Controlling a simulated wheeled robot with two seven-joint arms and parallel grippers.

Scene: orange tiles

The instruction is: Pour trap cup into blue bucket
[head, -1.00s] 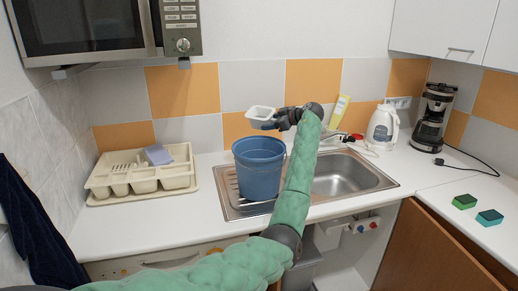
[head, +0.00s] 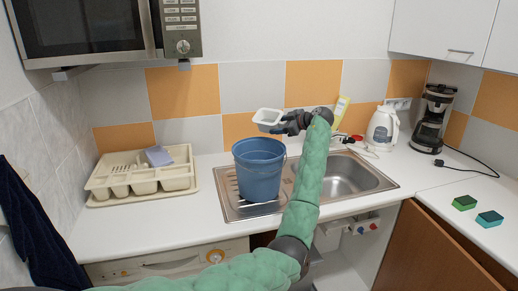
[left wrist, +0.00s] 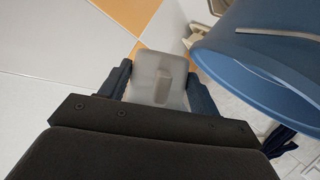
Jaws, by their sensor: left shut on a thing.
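The trap cup (head: 268,117) is a small, white, open-topped container. My left gripper (head: 283,127) is shut on it and holds it in the air above the back right rim of the blue bucket, tilted a little. In the left wrist view the trap cup (left wrist: 160,80) sits between the two dark fingers (left wrist: 160,90). The blue bucket (head: 259,172) stands upright on the sink's drainboard; its rim (left wrist: 225,70) shows at the right of the left wrist view. The inside of the cup and the bottom of the bucket are hidden. My right gripper is out of view.
The steel sink (head: 350,178) lies right of the bucket, partly behind my left arm. A cutlery tray (head: 140,185) stands left. A kettle (head: 382,127), a coffee maker (head: 432,118) and two sponges (head: 465,202) are on the right. A microwave (head: 85,30) hangs above left.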

